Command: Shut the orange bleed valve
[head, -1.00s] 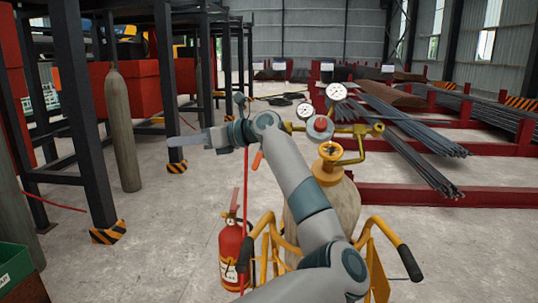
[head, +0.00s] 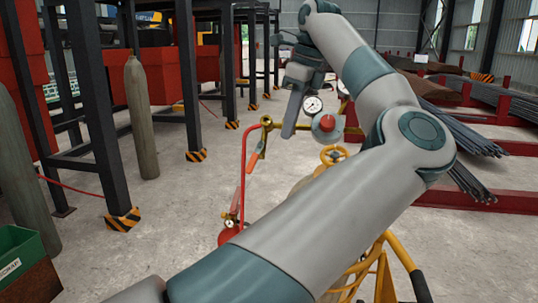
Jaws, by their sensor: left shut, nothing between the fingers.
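The orange bleed valve lever (head: 255,160) hangs slanting down and to the left below a brass fitting (head: 266,122) at the left end of the regulator. A red hose loops from this fitting. My left gripper (head: 288,130) points down, shut and empty, just right of the brass fitting and above and right of the lever. It appears apart from the lever, though depth is hard to judge. The regulator has a round red knob (head: 327,123) and a white gauge (head: 312,105). My right gripper is out of view.
My left arm covers much of the cylinder and yellow trolley (head: 384,270). The yellow handwheel (head: 333,154) shows beside the arm. A grey cylinder (head: 139,115) stands by black posts at left. A green box (head: 22,258) is at lower left. The floor between is clear.

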